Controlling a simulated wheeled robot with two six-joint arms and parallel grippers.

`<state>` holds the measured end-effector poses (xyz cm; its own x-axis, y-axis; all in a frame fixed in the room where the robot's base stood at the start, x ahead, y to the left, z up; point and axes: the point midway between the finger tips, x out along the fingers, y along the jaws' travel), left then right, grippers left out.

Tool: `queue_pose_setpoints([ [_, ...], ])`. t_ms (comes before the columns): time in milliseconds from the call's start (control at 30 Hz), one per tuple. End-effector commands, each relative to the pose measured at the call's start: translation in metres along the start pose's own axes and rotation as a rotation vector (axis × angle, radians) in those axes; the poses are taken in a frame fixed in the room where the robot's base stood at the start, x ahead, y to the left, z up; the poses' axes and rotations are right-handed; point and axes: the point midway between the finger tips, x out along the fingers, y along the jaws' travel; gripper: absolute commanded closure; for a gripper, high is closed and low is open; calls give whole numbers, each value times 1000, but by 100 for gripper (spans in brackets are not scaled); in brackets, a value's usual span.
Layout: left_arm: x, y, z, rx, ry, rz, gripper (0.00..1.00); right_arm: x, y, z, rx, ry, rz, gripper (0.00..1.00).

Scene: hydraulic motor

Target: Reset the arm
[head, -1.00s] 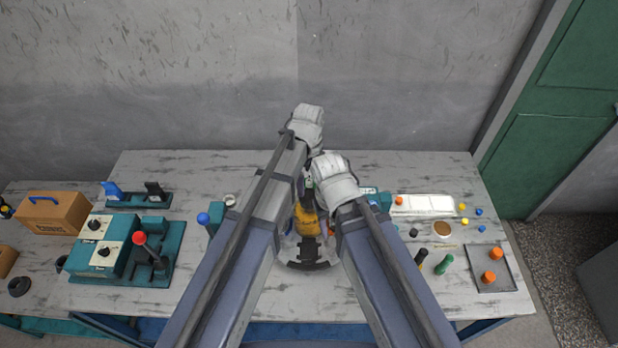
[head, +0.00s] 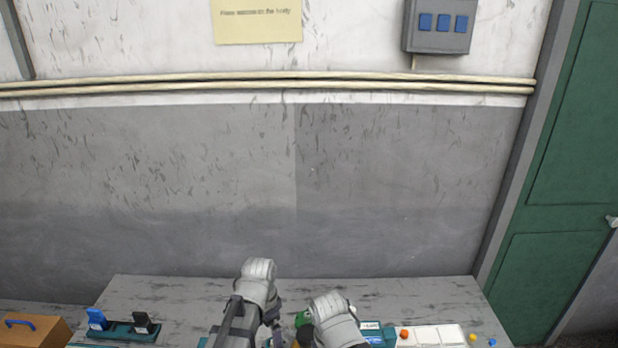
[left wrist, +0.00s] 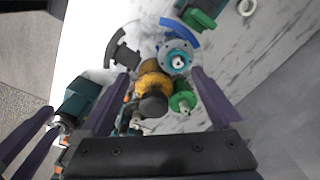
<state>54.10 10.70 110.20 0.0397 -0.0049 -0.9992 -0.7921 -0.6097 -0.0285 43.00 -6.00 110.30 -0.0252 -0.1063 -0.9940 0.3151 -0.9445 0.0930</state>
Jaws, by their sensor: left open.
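My left arm ends in a pale wrist in the head view, at the lower middle in front of the wall; its jaws are mostly hidden there. In the left wrist view my left gripper (left wrist: 158,92) is open, its dark purple fingers apart. Between and beyond them show a yellow and black cylindrical part (left wrist: 154,88), a green part (left wrist: 183,97) and a teal round flange (left wrist: 177,60). I cannot tell whether the fingers touch any of them. My right arm's pale wrist (head: 334,312) is right of the left one in the head view; its jaws are hidden.
The worktable (head: 190,292) runs along the bottom of the head view. A wall box (head: 440,24) and green door (head: 570,150) are behind.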

Motion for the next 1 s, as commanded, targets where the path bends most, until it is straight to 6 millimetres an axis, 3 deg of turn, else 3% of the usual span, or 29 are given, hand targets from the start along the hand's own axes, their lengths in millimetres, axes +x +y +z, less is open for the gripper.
queue_pose_setpoints([
  [33, 0, 2, 16, -117, 3, -4, 0, 0, 0, 0, 0, 0, 0, 50],
  [200, -2, 1, 45, -454, 11, -11, 0, 0, 0, 0, 0, 0, 0, 50],
  [567, 0, 5, 84, -928, 26, -19, 0, 3, 0, 0, 0, 0, 0, 50],
  [600, 13, 13, 76, -893, 16, -19, 0, 16, -1, -1, -1, 0, 0, 50],
  [1000, 78, 86, 43, -677, -77, -40, 0, 81, -7, -5, -9, 0, 2, 50],
])
